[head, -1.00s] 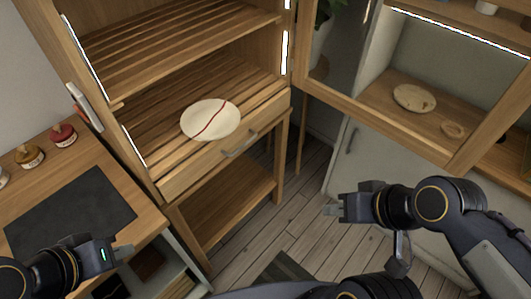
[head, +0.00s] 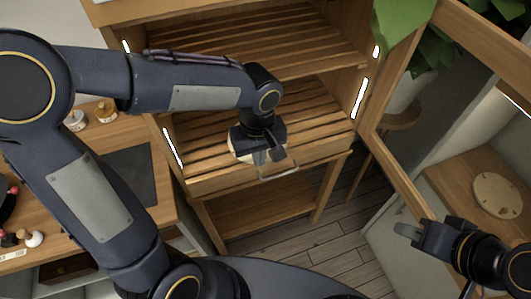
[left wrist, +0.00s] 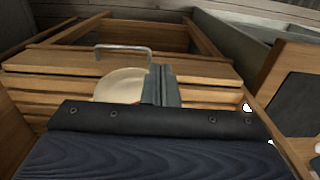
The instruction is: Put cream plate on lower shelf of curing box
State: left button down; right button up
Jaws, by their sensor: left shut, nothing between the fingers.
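The cream plate (left wrist: 120,84) lies on the slatted lower shelf (head: 318,127) of the wooden curing box, at its front edge near the metal handle. A small red mark shows on it in the left wrist view. In the head view my left gripper covers most of the plate. My left gripper (head: 268,157) is shut and empty, pointing down at the plate; in the left wrist view its fingers (left wrist: 161,86) are beside the plate's right part. I cannot tell whether they touch it. My right gripper (head: 406,231) is away at the lower right, its jaws unclear.
The upper slatted shelf (head: 250,45) is above my left forearm. The box's open glazed door (head: 400,180) stands at the right. A counter with a dark mat (head: 128,175) is at the left. A plant (head: 405,25) is behind.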

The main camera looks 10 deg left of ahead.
aim_at(251, 160)
pick_arm(q)
jog(key=w+f, duration=0.1)
jog(key=f, duration=0.2)
jog(key=w+a+f+p, duration=0.1)
jog(key=f, duration=0.2)
jog(key=w+a+f, duration=0.1)
jog(key=f, duration=0.2)
jog(key=shift+a+f+p, duration=0.2)
jog(key=shift+f+p, duration=0.1)
jog(key=shift+p, duration=0.1)
jog(key=shift+w+a+b, duration=0.2)
jog(key=shift+w+a, duration=0.2)
jog(key=shift+w, duration=0.25)
jog(key=shift+w+a+b, duration=0.15)
jog(key=shift+w+a, duration=0.25)
jog(key=shift+w, duration=0.2)
jog(key=shift+s, duration=0.1)
